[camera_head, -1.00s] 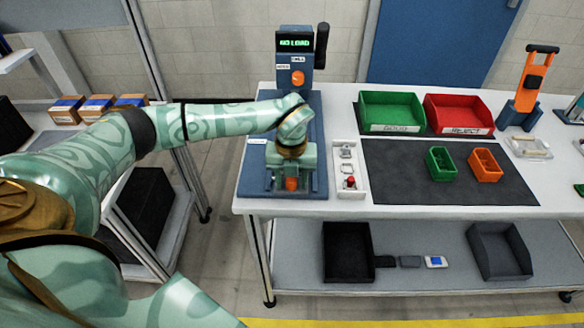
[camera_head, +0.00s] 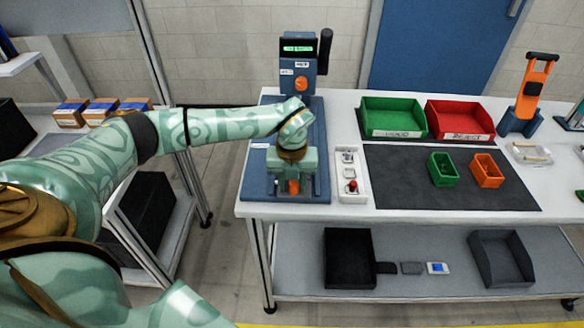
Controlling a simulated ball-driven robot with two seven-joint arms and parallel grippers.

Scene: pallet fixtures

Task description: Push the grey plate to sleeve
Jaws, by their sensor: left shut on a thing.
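My left gripper (camera_head: 293,180) reaches down onto the blue fixture base (camera_head: 258,187) at the left end of the table. It is shut on an orange handle (camera_head: 294,187), whose lower part shows between the fingers. Grey metal parts (camera_head: 312,187) sit beside the fingers, low on the base; I cannot tell which of them is the grey plate. The gripper and wrist hide most of what is under them. I cannot make out a sleeve. My right gripper is not in view.
A blue post (camera_head: 298,75) with a lit green display and a black lever (camera_head: 325,48) stands behind the gripper. A white tray of small parts (camera_head: 350,190) lies close on the right. Green (camera_head: 393,118) and red (camera_head: 460,120) bins stand farther right.

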